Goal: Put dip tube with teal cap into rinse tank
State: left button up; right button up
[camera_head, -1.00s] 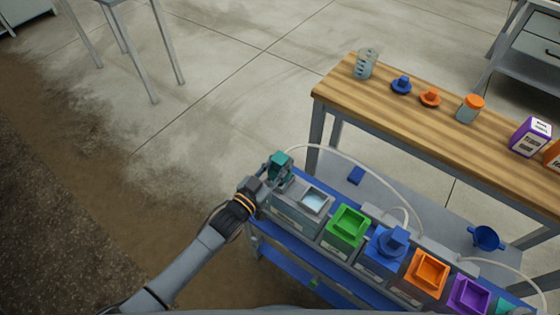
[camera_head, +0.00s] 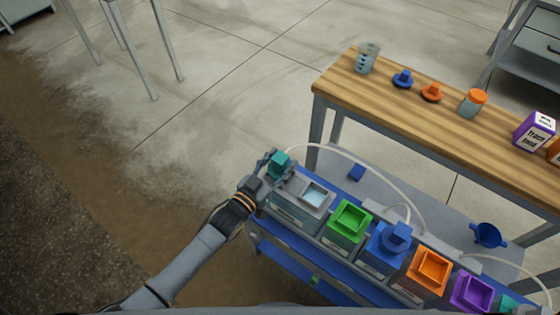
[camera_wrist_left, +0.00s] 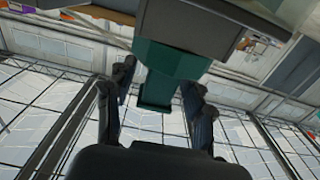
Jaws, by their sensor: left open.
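The teal cap (camera_head: 279,161) of the dip tube shows at the left end of the tank row, beside the grey tank with a pale open top (camera_head: 315,195). I cannot read a label that confirms this is the rinse tank. My left gripper (camera_head: 276,166) is open around the teal cap, with one finger on each side. In the left wrist view the teal cap (camera_wrist_left: 168,70) lies between the spread fingers, and gaps show beside its lower part. The tube below the cap is hidden. My right gripper is not in view.
A white hose (camera_head: 350,160) arcs behind. A wooden table (camera_head: 390,110) with jars stands behind.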

pick_arm(q)
jog(key=v, duration=1.2)
dwell(0.6)
jog(key=s+a+f+n+g+y, duration=0.1)
jog(key=s+a+f+g+y, duration=0.2)
jog(key=f, duration=0.6)
jog(key=s+a+f+n+y, duration=0.1)
jog(key=s+a+f+y, duration=0.1)
jog(key=a+f, duration=0.5)
jog(key=s+a+f+n+g+y, duration=0.1)
jog(key=s+a+f+g+y, duration=0.15)
jog(key=f, duration=0.85)
jog(key=s+a+f+g+y, duration=0.1)
jog(key=s+f, duration=0.3)
jog(key=s, duration=0.5)
jog(key=s+a+f+n+g+y+p, duration=0.1)
jog(key=s+f+g, duration=0.3)
jog(key=s, duration=0.6)
jog(key=s+a+f+g+y, duration=0.1)
jog(key=s+a+f+g, duration=0.1)
jog(key=s+f, duration=0.4)
jog(key=s+g, duration=0.1)
jog(key=s, duration=0.2)
jog(key=shift+n, duration=0.4)
